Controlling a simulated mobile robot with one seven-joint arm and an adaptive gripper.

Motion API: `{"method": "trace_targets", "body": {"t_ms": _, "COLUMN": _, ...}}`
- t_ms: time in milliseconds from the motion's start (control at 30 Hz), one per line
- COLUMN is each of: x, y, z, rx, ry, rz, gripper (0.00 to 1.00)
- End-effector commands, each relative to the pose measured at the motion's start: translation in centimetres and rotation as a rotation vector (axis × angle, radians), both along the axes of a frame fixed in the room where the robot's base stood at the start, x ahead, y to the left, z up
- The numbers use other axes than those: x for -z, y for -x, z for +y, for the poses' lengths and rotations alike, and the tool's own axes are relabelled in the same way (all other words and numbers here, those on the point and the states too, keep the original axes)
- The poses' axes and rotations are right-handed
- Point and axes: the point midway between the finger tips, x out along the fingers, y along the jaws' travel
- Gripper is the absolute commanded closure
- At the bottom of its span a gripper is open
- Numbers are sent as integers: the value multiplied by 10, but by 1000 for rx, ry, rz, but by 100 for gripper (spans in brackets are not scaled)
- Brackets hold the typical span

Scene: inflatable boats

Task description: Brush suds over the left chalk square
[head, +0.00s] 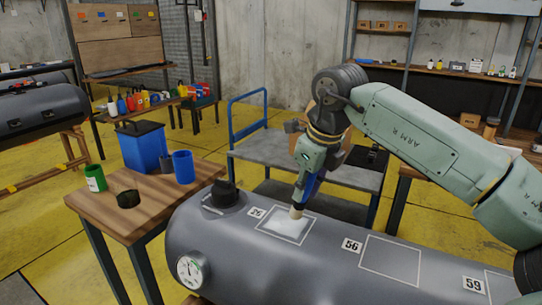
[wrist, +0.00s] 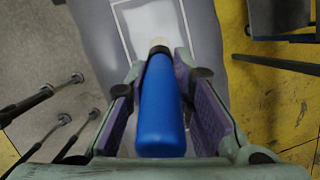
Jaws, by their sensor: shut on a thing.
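My gripper (head: 309,178) is shut on a brush with a blue handle (wrist: 162,115). In the head view the handle (head: 312,188) points down, slightly tilted, and its pale bristles (head: 296,212) are at the left chalk square (head: 262,231) on the grey inflatable tube. White suds (head: 287,227) cover much of the inside of that square. In the wrist view the suds (wrist: 155,20) lie just beyond the brush tip, inside the chalk line. The bristles seem to touch the surface. The handle hides part of the square in the wrist view.
The grey tube (head: 330,262) carries a middle chalk square (head: 390,261) without suds, a black valve cap (head: 223,194) and a gauge (head: 190,270). A wooden table (head: 95,207) at left holds a blue bin (head: 142,148) and cups. A blue-handled cart (head: 250,150) stands behind.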

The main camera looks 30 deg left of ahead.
Motion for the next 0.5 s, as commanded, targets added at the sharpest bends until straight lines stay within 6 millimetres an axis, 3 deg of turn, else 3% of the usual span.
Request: {"method": "trace_targets", "body": {"t_ms": 500, "x": -48, "y": 9, "z": 7, "rx": -8, "ry": -1, "rz": -2, "gripper": 100}}
